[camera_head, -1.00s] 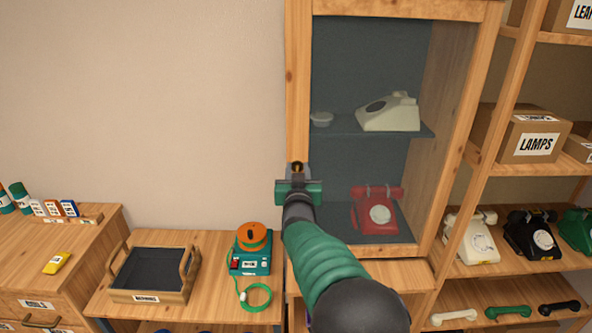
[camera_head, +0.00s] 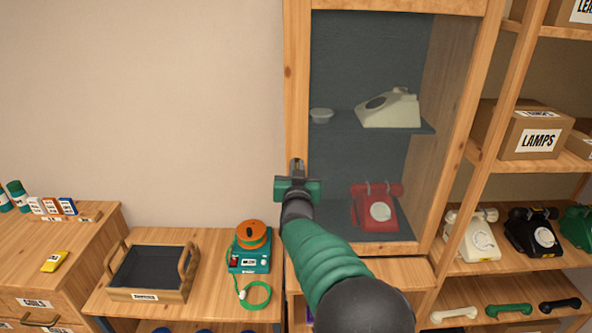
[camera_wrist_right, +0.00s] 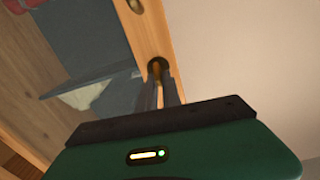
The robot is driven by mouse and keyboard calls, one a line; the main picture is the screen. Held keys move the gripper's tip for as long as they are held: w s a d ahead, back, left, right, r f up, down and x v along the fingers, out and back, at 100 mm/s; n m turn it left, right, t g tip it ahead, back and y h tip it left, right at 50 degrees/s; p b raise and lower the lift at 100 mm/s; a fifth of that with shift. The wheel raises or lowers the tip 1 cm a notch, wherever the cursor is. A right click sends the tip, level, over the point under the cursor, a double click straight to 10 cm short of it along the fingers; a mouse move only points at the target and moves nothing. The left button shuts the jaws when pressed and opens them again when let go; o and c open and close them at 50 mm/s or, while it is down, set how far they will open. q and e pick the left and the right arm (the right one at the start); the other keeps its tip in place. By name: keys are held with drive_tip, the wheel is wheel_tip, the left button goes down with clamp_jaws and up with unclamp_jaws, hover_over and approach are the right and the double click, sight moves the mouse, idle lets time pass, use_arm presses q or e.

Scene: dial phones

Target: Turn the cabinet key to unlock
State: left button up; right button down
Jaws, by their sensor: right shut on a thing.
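The tall wooden cabinet (camera_head: 297,75) has a glass front, with a cream phone (camera_head: 391,108) and a red phone (camera_head: 378,210) inside. My right gripper (camera_head: 297,168) is at the cabinet's left door stile, at mid height. In the right wrist view its two narrow fingers (camera_wrist_right: 160,90) reach to a round, dark brass lock fitting (camera_wrist_right: 158,66) on the stile. They are shut on the small key there, which they mostly hide, so its angle cannot be told. My left gripper is not in view.
A brass piece (camera_wrist_right: 136,5) sits farther along the stile in the right wrist view. Left of the cabinet are a dark tray (camera_head: 150,270) and a teal device with an orange top (camera_head: 250,245). Shelves with phones and a LAMPS box (camera_head: 530,135) stand right. The wall at left is clear.

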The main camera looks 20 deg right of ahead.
drive_tip(key=shift+d+f+m+b, duration=0.2)
drive_tip(key=shift+m+b, duration=0.8)
drive_tip(key=shift+s+d+f+m+b, duration=0.1)
drive_tip(key=shift+d+f+m+b, duration=0.1)
drive_tip(key=shift+m+b, duration=2)
drive_tip(key=shift+s+d+f+m+b, duration=0.15)
drive_tip(key=shift+m+b, duration=1.4)
drive_tip(key=shift+m, duration=1.3)
drive_tip(key=shift+d+f+m+b, duration=0.1)
drive_tip(key=shift+f+m+b, duration=0.1)
drive_tip(key=shift+m+b, duration=2)
drive_tip(key=shift+m+p, duration=0.3)
drive_tip(key=shift+m, duration=0.15)
drive_tip(key=c, duration=1.5)
unclamp_jaws()
